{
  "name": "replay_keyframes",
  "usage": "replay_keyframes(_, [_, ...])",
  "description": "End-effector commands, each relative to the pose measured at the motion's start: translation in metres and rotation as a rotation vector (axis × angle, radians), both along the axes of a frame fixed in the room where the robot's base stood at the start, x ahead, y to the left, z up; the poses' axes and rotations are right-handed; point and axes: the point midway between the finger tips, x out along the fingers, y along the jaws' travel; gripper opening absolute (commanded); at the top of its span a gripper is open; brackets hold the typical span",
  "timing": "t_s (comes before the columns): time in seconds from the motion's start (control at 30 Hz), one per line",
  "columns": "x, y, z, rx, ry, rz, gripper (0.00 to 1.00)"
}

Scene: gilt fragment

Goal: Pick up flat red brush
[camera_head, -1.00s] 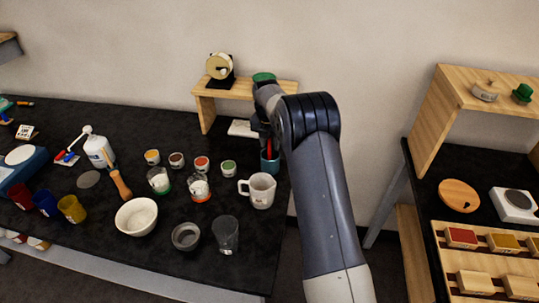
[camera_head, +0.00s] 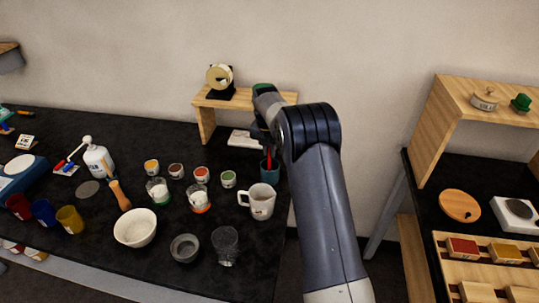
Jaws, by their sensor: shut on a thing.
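The flat red brush (camera_head: 268,161) shows as a narrow red strip at the teal cup (camera_head: 270,173), near the right end of the black table. My gripper (camera_head: 265,146) is above the cup, shut on the red brush. Its fingers are dark and small here, and my arm hides part of them. The brush's lower end seems to be within or just over the cup's mouth; I cannot tell exactly.
A white mug (camera_head: 260,201) stands just in front of the cup. A wooden riser (camera_head: 207,122) stands behind, with a white block (camera_head: 243,138) beneath it. Several paint pots, a white bowl (camera_head: 135,227) and a clear glass (camera_head: 225,245) fill the table's front.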

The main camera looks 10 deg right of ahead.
Motion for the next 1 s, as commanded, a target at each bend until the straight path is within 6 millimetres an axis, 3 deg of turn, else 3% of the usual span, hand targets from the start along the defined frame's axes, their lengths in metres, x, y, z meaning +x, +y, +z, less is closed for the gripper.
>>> replay_keyframes(0.27, [0.001,0.000,0.048,0.000,-0.006,0.000,0.00])
replay_keyframes(0.7, [0.000,0.000,0.145,0.000,-0.004,-0.001,0.00])
replay_keyframes(1.0, [0.000,0.000,0.167,0.000,0.000,0.000,0.00])
